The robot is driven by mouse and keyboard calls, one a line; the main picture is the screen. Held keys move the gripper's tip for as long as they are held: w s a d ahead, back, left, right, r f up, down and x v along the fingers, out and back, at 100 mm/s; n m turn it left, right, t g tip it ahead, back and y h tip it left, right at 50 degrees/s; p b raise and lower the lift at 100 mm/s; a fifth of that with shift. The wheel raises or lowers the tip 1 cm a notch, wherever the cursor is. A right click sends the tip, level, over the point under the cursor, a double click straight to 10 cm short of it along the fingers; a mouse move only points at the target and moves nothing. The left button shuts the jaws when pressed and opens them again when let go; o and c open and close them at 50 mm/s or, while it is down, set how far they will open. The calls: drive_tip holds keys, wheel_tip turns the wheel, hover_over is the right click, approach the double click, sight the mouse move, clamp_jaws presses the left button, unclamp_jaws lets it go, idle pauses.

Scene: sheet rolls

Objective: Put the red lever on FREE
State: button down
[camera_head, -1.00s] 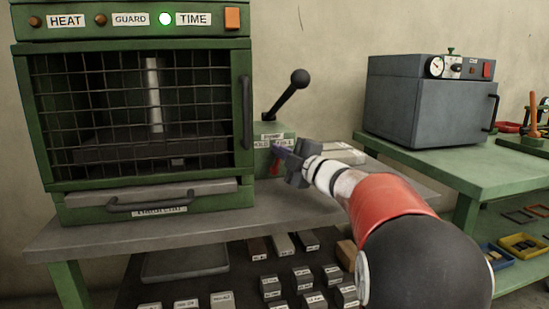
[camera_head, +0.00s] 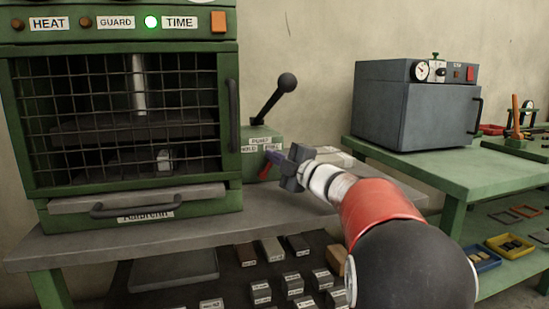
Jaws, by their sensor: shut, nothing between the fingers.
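The red lever (camera_head: 265,171) is on the front of the green pump box (camera_head: 268,134), to the right of the caged press. It looks slanted, its upper part leaning right toward the right-hand label and its lower end down to the left. The label HOLD (camera_head: 249,149) is left of it; the right-hand label (camera_head: 272,147) is partly covered and hard to read. My gripper (camera_head: 274,156) is shut and empty, its fingertips at the lever's upper part. They seem to touch it, and they hide part of it.
A long black pump handle (camera_head: 274,98) rises from the box, close above my gripper. The green press (camera_head: 120,120) has a wire guard and a plate raised above a small pale block (camera_head: 163,160). A grey oven (camera_head: 415,100) stands on the right-hand green table (camera_head: 450,160).

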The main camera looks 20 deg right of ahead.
drive_tip(key=b+v, duration=0.1)
drive_tip(key=v, duration=0.7)
idle(0.5)
